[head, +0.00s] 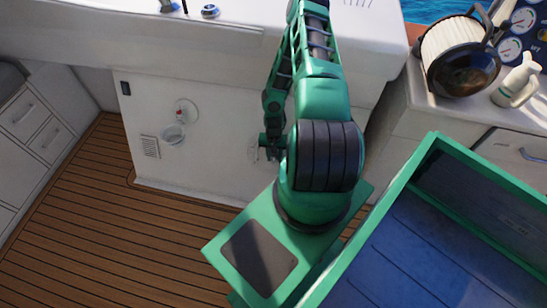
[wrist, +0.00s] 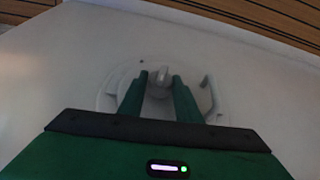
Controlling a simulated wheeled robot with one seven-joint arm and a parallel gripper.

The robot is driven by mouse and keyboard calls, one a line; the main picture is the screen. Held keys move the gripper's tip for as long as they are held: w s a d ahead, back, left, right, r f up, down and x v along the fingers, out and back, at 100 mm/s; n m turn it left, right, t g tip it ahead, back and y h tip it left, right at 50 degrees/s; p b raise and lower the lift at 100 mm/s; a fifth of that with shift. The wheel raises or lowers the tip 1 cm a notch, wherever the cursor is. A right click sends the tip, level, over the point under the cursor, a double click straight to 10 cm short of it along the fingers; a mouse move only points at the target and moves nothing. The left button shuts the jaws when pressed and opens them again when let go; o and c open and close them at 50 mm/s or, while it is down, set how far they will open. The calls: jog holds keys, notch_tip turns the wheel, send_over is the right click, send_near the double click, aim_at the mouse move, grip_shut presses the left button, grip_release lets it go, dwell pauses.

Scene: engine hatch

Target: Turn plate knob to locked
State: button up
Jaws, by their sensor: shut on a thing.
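The plate (wrist: 113,88) is a pale round cover on the white wall, with a raised handle (wrist: 207,94) at its right in the wrist view. The light grey plate knob (wrist: 161,75) sits near the plate's upper middle, between my two green fingers. My gripper (wrist: 160,80) is shut on the knob. The fingers and palm hide the lower part of the plate. In the head view my gripper (head: 270,146) is at the white wall, and the arm hides most of the plate and knob. I cannot read any locked mark.
A round fitting (head: 186,110) and a clear round cover (head: 173,134) are on the wall to the left, above a vent (head: 150,147). A green-rimmed blue bin (head: 420,165) stands at the right. The wooden deck (head: 110,235) at left is clear.

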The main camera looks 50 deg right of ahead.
jog(key=shift+w+a+n+g+h, duration=0.15)
jog(key=shift+n+g+h, duration=0.2)
jog(key=shift+g, duration=0.25)
jog(key=o, duration=1.1)
jog(key=shift+c, duration=0.2)
notch_tip(320, 180, up, 11)
jog(key=w, duration=0.1)
jog(key=shift+w+a+f, duration=0.15)
jog(key=shift+a+f, duration=0.05)
jog(key=shift+a, duration=0.1)
jog(key=shift+r, duration=0.1)
